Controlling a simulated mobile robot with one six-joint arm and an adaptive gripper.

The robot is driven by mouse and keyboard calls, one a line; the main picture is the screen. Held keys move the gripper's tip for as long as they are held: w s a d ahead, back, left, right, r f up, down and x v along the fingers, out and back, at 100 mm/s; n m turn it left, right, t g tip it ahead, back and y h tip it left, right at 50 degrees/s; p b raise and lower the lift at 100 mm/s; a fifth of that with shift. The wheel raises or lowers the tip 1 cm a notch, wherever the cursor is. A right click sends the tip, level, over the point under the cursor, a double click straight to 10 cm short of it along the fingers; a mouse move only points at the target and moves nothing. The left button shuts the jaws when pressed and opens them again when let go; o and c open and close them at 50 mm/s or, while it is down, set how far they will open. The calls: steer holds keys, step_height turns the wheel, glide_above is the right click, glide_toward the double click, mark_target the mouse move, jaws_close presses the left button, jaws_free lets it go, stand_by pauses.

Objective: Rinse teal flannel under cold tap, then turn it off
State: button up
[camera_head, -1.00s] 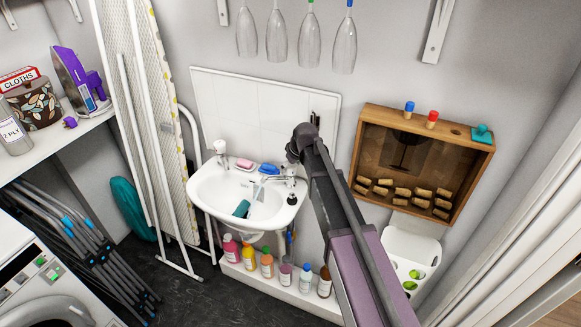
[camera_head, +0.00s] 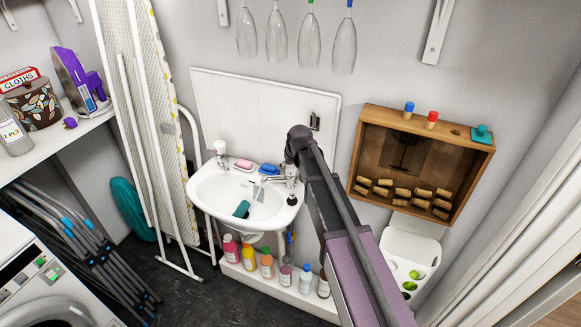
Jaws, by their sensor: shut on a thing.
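The teal flannel (camera_head: 241,209) lies in the bowl of the white basin (camera_head: 212,197), left of the middle. A chrome spout (camera_head: 266,179) reaches over the bowl, with a thin pale streak below it that looks like running water. It falls to the right of the flannel, and I cannot tell if it touches it. My gripper (camera_head: 290,182) is at the basin's back right corner, mostly hidden by my own arm. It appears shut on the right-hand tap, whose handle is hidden. The left tap (camera_head: 220,150) has a white top and stands clear.
A pink soap (camera_head: 244,164) and a blue sponge (camera_head: 270,169) sit on the basin's back edge. Several bottles (camera_head: 266,265) stand on a ledge below. A wooden cork box (camera_head: 420,160) hangs at right, and glasses (camera_head: 310,45) hang above.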

steer(key=m+h, duration=0.1)
steer(key=m, duration=0.3)
steer(key=shift+m+h, duration=0.4)
steer(key=o, duration=0.9)
steer(key=shift+n+t, duration=0.3)
steer(key=shift+n, duration=0.2)
